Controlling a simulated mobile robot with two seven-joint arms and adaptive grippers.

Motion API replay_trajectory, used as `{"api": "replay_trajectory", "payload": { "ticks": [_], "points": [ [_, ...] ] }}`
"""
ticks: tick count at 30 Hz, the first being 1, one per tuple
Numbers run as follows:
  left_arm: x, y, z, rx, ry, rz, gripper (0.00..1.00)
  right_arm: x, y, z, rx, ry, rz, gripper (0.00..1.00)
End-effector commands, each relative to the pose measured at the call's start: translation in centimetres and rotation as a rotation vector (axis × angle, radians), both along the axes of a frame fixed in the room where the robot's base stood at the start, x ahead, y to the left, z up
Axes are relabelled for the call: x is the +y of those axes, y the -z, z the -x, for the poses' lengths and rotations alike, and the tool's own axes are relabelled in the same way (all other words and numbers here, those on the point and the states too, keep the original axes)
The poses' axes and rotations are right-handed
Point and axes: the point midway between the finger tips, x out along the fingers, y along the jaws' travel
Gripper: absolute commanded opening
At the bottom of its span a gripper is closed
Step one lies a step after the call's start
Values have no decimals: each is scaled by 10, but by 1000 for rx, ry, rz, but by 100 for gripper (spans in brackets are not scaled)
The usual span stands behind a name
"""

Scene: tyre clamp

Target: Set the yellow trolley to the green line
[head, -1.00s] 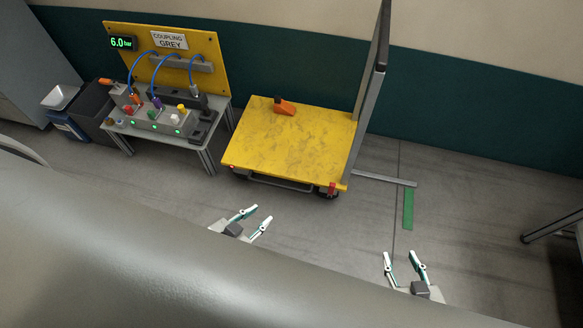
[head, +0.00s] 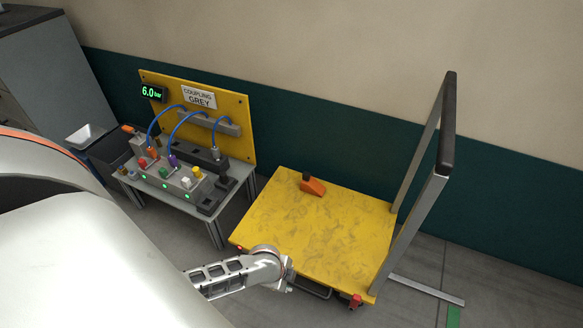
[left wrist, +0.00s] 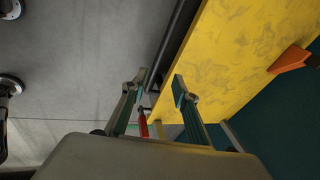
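The yellow trolley (head: 330,235) stands on the floor in the middle of the head view, with an upright push handle (head: 430,195) at its right end. A red part (head: 355,300) sits at its near right corner. The green line (head: 455,317) shows only partly at the lower right, apart from the trolley on its right. In the left wrist view my left gripper (left wrist: 159,85) is open and empty, its fingers pointing towards the edge of the trolley deck (left wrist: 250,45). A red part (left wrist: 143,126) shows between the fingers. My right gripper is not in view.
An orange object (head: 313,185) lies on the trolley deck. A coupling bench (head: 218,215) with hoses and a yellow panel (head: 238,110) stands close on the left. A wall (head: 520,200) runs behind. A flat metal strip (head: 425,288) lies on the floor right of the trolley.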

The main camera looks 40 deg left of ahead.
Motion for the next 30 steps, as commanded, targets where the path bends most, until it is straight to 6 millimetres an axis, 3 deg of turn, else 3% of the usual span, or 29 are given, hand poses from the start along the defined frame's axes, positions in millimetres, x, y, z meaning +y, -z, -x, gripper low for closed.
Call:
{"api": "replay_trajectory", "payload": {
  "ticks": [1, 8, 13, 22, 30],
  "points": [
    [13, 25, 4, 52, 33, -37, 29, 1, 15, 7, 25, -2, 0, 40],
    [44, 44, -8, 137, 121, -123, 29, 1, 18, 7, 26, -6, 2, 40],
    [47, 57, -11, 146, 129, -129, 29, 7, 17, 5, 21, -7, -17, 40],
    [48, 105, -14, 153, 127, -127, 29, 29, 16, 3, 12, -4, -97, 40],
    [50, 119, -25, 140, 126, -128, 29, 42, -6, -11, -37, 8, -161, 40]
  ]
}}
